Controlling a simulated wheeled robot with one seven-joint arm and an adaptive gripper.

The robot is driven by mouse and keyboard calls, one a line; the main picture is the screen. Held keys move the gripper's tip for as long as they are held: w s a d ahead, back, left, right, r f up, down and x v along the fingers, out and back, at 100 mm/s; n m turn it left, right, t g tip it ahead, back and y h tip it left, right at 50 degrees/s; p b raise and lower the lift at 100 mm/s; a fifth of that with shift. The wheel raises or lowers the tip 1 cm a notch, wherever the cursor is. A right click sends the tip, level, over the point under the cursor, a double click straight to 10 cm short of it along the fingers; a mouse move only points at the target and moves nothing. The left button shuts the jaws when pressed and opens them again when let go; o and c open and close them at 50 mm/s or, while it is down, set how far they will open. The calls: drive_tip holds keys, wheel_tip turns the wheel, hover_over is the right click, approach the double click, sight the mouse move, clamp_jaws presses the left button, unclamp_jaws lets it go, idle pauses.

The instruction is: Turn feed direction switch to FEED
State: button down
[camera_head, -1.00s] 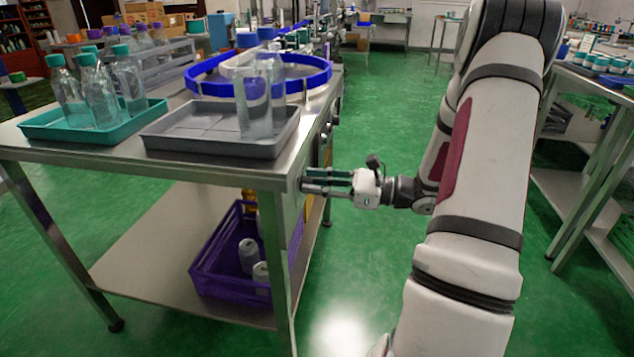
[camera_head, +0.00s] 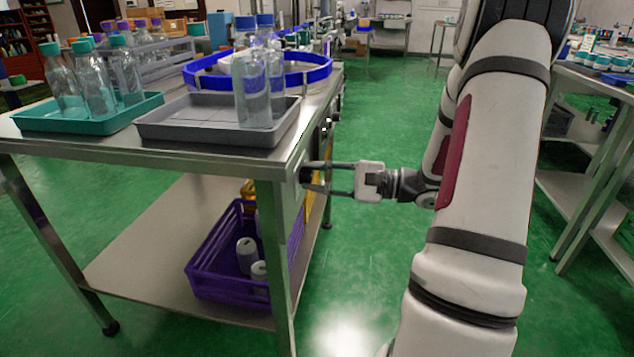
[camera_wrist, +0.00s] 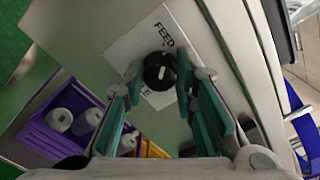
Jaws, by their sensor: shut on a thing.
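The feed direction switch (camera_wrist: 160,71) is a round black knob with a white mark, on a white label plate (camera_wrist: 130,48) that reads FEED at one edge; other lettering is partly hidden. The plate is on the side of the steel table. My gripper (camera_wrist: 158,80) has its teal-padded fingers on either side of the knob and is shut on it in the wrist view. In the head view my gripper (camera_head: 318,178) reaches the table's right side from the right, and the knob is a small dark spot at its fingertips.
On the table (camera_head: 215,162) stand a teal tray (camera_head: 95,124) and a grey tray (camera_head: 200,138) with bottles. A blue ring (camera_head: 320,78) lies behind. A purple crate (camera_head: 215,265) with several pale items is on the lower shelf.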

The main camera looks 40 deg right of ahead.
drive_tip(key=shift+f+n+b, duration=0.1)
drive_tip(key=shift+n+b, duration=0.2)
drive_tip(key=shift+n, duration=0.3)
drive_tip(key=c, duration=1.3)
unclamp_jaws()
drive_tip(key=v, duration=1.2)
drive_tip(key=shift+d, duration=0.1)
